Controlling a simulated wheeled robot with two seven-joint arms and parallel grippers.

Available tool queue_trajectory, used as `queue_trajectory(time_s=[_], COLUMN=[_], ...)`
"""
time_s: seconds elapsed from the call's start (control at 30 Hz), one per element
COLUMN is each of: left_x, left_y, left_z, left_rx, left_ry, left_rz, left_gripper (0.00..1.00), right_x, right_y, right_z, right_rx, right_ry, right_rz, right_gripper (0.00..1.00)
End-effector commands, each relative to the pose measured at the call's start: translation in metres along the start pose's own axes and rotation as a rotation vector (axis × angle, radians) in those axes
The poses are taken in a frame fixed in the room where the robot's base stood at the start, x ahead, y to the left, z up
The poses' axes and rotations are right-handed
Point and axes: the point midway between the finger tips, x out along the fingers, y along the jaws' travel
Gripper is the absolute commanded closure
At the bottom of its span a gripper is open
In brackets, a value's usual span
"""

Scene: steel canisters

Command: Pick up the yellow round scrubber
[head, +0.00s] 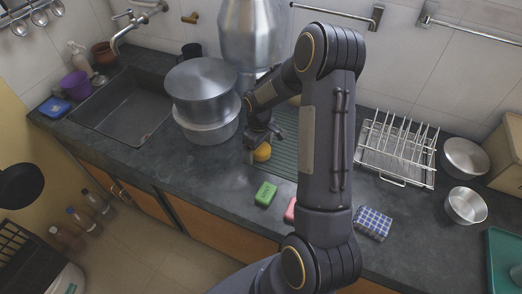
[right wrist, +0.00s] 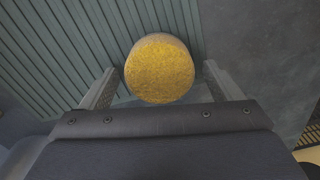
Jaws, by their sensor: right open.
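The yellow round scrubber (head: 262,152) lies on the dark counter at the edge of the green ribbed drainboard (head: 284,150), in the middle of the head view. It also shows in the right wrist view (right wrist: 159,68), as a rough yellow disc. My right gripper (head: 254,147) is at the scrubber, partly hidden by its own wrist in the head view. In the right wrist view its two fingers (right wrist: 160,85) stand apart, one on each side of the scrubber. I cannot tell whether they touch it. My left gripper is not in view.
Stacked steel pots (head: 203,95) stand just left of my right gripper, with a tall steel canister (head: 250,35) behind. A green sponge (head: 265,194) and a pink one (head: 290,210) lie in front. A wire dish rack (head: 397,150) stands to the right.

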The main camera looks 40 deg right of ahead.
Motion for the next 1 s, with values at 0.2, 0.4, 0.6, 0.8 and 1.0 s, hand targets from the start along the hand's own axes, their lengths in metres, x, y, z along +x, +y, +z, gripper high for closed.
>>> queue_trajectory(time_s=[0.2, 0.4, 0.6, 0.8, 1.0], left_x=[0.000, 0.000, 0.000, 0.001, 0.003], left_y=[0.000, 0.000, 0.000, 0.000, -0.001], left_z=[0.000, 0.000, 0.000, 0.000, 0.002], left_rx=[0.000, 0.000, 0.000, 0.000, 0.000], left_ry=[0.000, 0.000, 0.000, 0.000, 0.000], left_rz=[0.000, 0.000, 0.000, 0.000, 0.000], left_gripper=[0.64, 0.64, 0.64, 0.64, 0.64], right_x=[0.000, -0.001, -0.001, -0.008, -0.035], right_y=[0.000, 0.000, 0.000, 0.001, 0.000], right_z=[0.000, 0.000, 0.000, -0.001, -0.001], right_rx=[0.000, 0.000, 0.000, 0.000, -0.001], right_ry=[0.000, 0.000, 0.001, 0.003, 0.006], right_rz=[0.000, 0.000, 0.000, 0.002, 0.004], right_gripper=[0.35, 0.61, 0.63, 0.63, 0.63])
